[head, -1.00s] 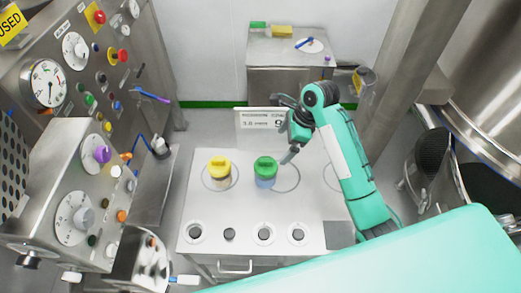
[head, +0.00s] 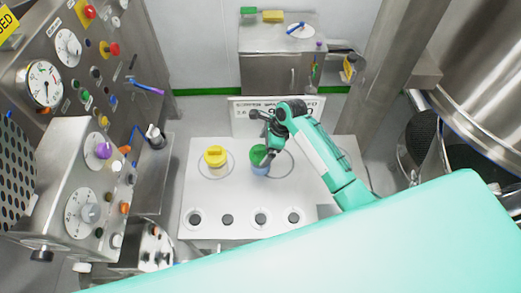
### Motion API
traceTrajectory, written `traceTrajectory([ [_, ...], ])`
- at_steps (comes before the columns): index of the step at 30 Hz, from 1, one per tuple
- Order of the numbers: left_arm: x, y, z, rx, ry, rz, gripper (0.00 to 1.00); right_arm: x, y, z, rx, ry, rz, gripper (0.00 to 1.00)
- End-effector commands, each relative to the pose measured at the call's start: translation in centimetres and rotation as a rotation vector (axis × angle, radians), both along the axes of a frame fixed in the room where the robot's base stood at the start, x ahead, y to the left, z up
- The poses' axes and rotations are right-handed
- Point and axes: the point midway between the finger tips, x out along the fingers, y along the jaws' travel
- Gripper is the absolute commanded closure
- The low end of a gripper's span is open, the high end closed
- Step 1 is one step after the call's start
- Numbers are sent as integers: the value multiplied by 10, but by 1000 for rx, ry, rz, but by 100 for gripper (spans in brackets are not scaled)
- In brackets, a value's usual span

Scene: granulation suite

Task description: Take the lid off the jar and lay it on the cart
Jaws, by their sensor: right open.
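A jar with a green lid (head: 257,151) and a bluish body (head: 260,169) stands on the cart (head: 215,195). A second jar with a yellow lid (head: 215,155) stands to its left. My right gripper (head: 267,157) is open and points down at the right side of the green lid, partly covering it. I cannot tell whether the fingers touch the lid. My left gripper is not in view.
Several round dark-centred fittings (head: 228,219) line the cart's front. A white sign (head: 250,105) stands at its back edge. A control panel (head: 75,190) rises on the left. A steel cabinet (head: 275,74) stands behind. The cart top between jars and fittings is clear.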

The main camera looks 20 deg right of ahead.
Motion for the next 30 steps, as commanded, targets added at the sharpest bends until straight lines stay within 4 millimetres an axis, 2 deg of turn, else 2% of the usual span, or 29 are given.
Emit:
traceTrajectory([
  [1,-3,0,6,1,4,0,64,1,2,-4,0,3,0,3],
  [6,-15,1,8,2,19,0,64,2,8,-19,0,0,0,3],
  [14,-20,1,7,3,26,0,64,3,8,-22,0,0,1,3],
  [21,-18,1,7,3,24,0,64,3,8,-21,0,0,0,48],
  [30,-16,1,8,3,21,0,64,3,8,-21,0,-1,0,51],
])
